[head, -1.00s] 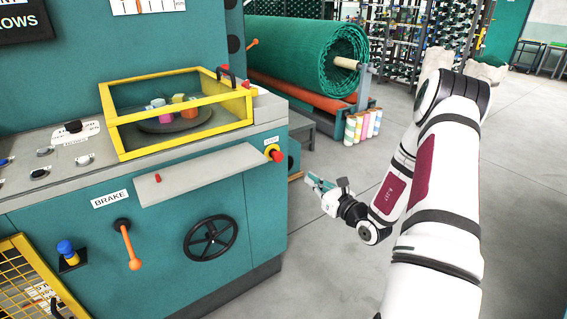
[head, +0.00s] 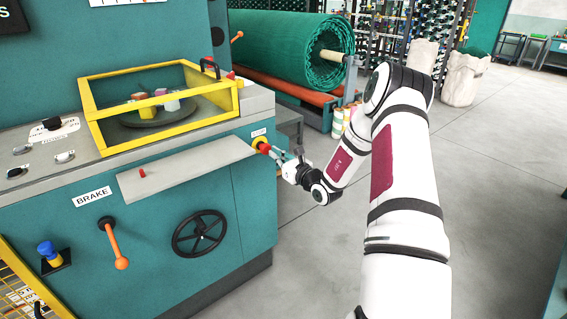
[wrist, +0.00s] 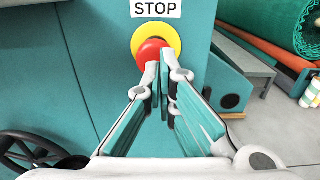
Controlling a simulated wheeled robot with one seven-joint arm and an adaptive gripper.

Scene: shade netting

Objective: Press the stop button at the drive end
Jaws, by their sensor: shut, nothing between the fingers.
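The red stop button (wrist: 150,54) on its yellow ring (wrist: 174,38) is on the teal machine's end, under a white STOP label (wrist: 156,8) in the wrist view. In the head view the button (head: 264,147) is at the machine's upper right corner. My gripper (wrist: 163,72) is shut and empty. Its fingertips are in front of the button and overlap its lower right part in the wrist view. They look very close to it or touching; I cannot tell whether the button is pushed in.
A grey shelf (head: 185,168) juts out left of the button. Below are a black handwheel (head: 199,233) and an orange brake lever (head: 114,245). A yellow-framed guard (head: 160,144) stands on top. A green net roll (head: 290,45) lies behind. The floor at right is clear.

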